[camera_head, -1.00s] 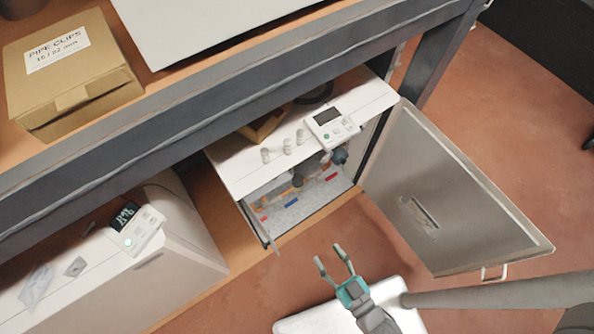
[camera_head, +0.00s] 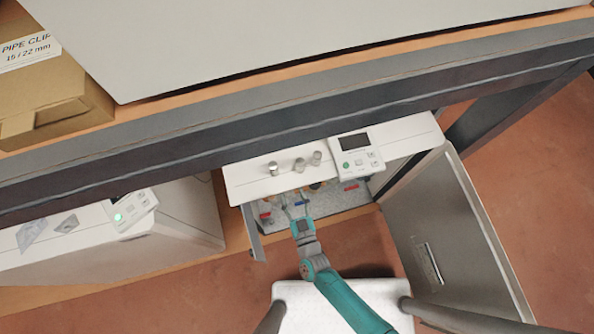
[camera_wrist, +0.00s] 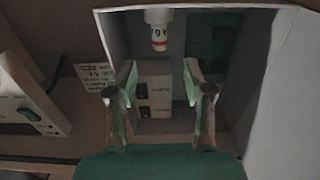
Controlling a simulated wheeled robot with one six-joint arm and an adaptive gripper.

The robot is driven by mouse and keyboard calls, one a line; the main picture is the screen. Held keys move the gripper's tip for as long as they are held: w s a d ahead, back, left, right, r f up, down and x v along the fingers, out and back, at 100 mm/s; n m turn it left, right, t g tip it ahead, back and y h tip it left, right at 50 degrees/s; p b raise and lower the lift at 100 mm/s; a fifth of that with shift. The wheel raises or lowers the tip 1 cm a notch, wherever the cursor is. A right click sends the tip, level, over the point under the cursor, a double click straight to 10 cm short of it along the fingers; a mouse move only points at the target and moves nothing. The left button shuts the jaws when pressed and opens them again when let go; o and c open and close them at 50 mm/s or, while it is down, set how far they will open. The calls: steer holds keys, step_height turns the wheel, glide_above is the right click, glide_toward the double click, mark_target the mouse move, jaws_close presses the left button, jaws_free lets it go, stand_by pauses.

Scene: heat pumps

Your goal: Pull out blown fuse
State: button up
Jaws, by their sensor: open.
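The open heat pump unit (camera_head: 245,185) stands on the low shelf with its door (camera_head: 460,240) swung out to the right. My gripper (camera_head: 292,203) reaches into its open front, fingers parted and empty. In the wrist view the gripper (camera_wrist: 161,88) has one finger on each side of a pale block with dark switches (camera_wrist: 153,90), which lies beyond them. A small pale cylinder with a red and yellowish band (camera_wrist: 160,38), apparently the fuse, hangs from a grey holder (camera_wrist: 158,16) above and between the fingertips. No contact with it shows.
The bench edge (camera_head: 200,135) overhangs. Another unit (camera_head: 180,215) stands left.

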steer(key=x, duration=0.9)
steer(key=shift+c, duration=0.2)
jaws_close()
